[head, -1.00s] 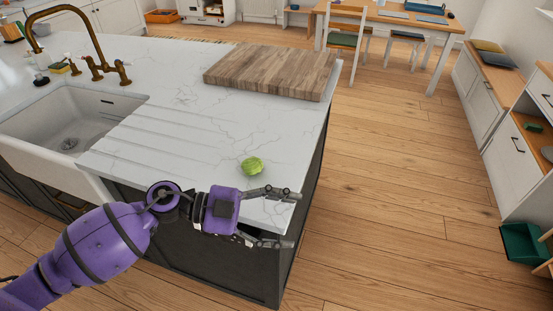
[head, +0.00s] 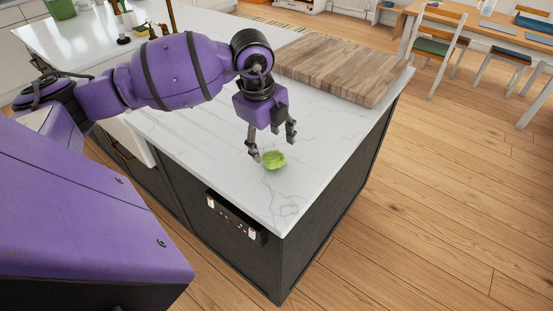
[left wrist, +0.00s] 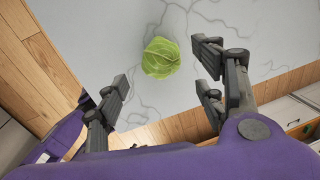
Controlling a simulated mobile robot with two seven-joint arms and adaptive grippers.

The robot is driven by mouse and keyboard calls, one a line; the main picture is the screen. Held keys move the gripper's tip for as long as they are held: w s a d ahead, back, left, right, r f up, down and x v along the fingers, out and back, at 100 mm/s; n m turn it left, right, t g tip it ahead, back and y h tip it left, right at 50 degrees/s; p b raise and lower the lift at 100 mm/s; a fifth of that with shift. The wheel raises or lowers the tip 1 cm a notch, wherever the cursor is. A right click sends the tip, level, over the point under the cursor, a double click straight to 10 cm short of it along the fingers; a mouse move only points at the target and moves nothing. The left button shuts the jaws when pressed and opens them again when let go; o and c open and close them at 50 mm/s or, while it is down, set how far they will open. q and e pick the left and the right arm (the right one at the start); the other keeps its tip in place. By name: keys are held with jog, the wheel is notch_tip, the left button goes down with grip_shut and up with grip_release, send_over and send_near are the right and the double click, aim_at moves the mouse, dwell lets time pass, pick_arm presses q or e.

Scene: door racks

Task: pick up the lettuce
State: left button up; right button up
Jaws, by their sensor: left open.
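The lettuce (head: 273,159) is a small round green head on the white marble counter, close to the counter's front corner. My left gripper (head: 273,146) points down just above and beside it, with its fingers spread. In the left wrist view the lettuce (left wrist: 161,57) lies beyond the open fingertips (left wrist: 166,76), roughly between their lines and a little farther out. The fingers do not visibly grip it. My right gripper is not in view.
A wooden chopping board (head: 340,65) lies on the counter behind the gripper. The white counter (head: 200,140) is clear around the lettuce, and its edge is close by. A table with chairs (head: 440,45) stands at the back right beyond open wooden floor.

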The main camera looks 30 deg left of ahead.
aim_at(272, 155)
pick_arm(q)
jog(key=f, duration=0.5)
jog(key=shift+w+f+p, duration=0.25)
jog(key=shift+w+p, duration=0.05)
jog(key=shift+c, duration=0.2)
jog(key=shift+d, duration=0.1)
jog(key=c, duration=1)
jog(key=shift+r, duration=0.15)
